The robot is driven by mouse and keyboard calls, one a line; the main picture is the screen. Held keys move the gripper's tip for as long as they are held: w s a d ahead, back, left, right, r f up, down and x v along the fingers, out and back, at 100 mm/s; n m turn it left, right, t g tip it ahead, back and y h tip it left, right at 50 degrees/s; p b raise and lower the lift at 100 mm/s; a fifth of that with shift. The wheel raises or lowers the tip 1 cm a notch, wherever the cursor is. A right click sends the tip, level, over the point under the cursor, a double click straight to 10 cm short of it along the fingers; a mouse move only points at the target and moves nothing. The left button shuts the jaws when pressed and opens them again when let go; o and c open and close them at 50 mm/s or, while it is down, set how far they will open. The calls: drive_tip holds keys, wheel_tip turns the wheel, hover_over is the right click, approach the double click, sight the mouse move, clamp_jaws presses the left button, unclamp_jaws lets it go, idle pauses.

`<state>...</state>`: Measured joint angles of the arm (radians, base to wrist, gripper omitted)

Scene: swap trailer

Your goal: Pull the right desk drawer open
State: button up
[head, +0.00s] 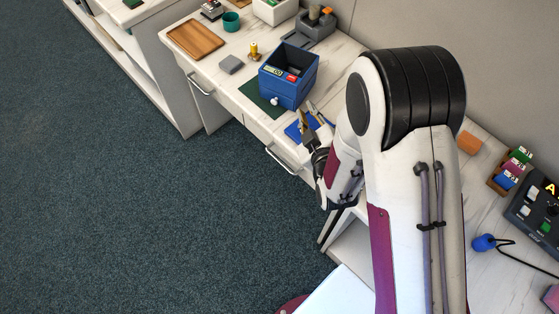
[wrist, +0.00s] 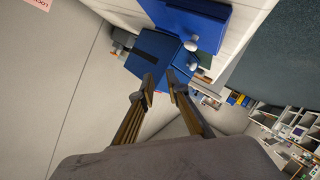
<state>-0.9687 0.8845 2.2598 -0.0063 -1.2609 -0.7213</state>
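The right desk drawer (head: 262,130) has a pale front with a metal bar handle (head: 281,161). It looks closed in the head view. A second drawer to its left has a similar handle (head: 201,86). My gripper (head: 311,112) is above the front edge of the desk, up and to the right of the right handle, and apart from it. Its fingers are parted with nothing between them; the wrist view also shows the gap (wrist: 161,91). A blue box (wrist: 151,55) lies beyond the fingertips in the wrist view. I cannot make out the handle there.
The blue box (head: 287,88) stands on a green mat (head: 254,99) near the gripper, with a blue pad (head: 293,131) beside it. The carpet (head: 150,220) before the drawers is clear.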

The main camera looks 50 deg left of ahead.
drive_tip(key=s+a+f+n+g+y, duration=0.2)
drive_tip(key=s+a+f+n+y, duration=0.15)
drive_tip(key=s+f, duration=0.55)
drive_tip(key=n+g, duration=0.1)
drive_tip(key=n, duration=0.2)
approach(280, 161)
drive_tip(key=shift+w+a+f+h, duration=0.1)
drive_tip(key=shift+a+h, duration=0.1)
drive_tip(key=shift+a, duration=0.35)
drive_tip(key=shift+w+a+f+h, duration=0.1)
drive_tip(key=shift+a+h, duration=0.05)
drive_tip(key=shift+a, duration=0.4)
drive_tip(key=shift+a, duration=0.1)
drive_tip(key=shift+x, duration=3.8)
clamp_jaws()
